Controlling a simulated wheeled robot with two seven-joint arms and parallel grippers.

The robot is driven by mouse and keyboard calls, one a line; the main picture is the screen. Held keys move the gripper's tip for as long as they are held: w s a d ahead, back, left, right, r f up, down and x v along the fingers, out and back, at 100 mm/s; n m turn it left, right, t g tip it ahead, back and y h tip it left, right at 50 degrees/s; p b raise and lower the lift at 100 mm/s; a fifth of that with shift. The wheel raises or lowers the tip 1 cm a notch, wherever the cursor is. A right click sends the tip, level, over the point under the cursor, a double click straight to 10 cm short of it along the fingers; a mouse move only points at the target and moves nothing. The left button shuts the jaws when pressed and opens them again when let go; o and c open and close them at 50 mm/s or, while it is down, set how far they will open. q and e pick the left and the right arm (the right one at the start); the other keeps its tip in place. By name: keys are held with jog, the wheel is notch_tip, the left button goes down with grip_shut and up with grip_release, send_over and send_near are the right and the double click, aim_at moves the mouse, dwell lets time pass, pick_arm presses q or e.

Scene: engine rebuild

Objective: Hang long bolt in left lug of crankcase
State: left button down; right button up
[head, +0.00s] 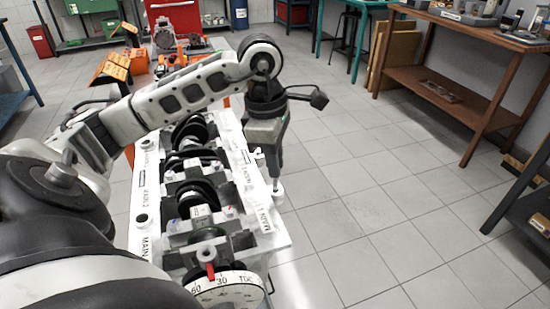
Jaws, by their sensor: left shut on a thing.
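The crankcase (150,216) is a long white block running away from me, with dark crankshaft parts along its middle and "MAIN" labels on its rails. My left arm reaches over it from the left. My left gripper (274,180) points down at the crankcase's right-hand side in the picture. It is shut on a thin thing, apparently the long bolt, which is mostly hidden by the fingers. A small pale round piece (277,193) shows just below the fingertips; I cannot tell whether it touches them. The lug itself cannot be made out clearly. My right gripper is not in view.
A white degree dial (228,291) with a red pointer sits at the crankcase's near end. Orange parts (115,68) stand beyond the far end. A brown wooden bench (455,88) is at the right. Tiled floor right of the crankcase is clear.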

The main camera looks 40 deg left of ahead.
pick_arm(q)
jog(key=shift+f+b, duration=0.3)
jog(key=shift+f, duration=0.1)
jog(key=shift+f+b, duration=0.45)
jog(key=shift+f, duration=0.05)
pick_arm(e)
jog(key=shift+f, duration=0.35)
pick_arm(q)
jog(key=shift+f+b, duration=0.4)
jog(key=shift+f, duration=0.05)
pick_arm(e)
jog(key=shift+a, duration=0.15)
pick_arm(q)
jog(key=shift+f+b, duration=0.8)
jog(key=shift+f, duration=0.05)
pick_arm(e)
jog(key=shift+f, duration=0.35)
pick_arm(q)
jog(key=c, duration=1.6)
grip_release()
jog(key=shift+c, duration=0.2)
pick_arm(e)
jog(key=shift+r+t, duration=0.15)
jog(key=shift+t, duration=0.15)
pick_arm(q)
jog(key=shift+r, duration=0.15)
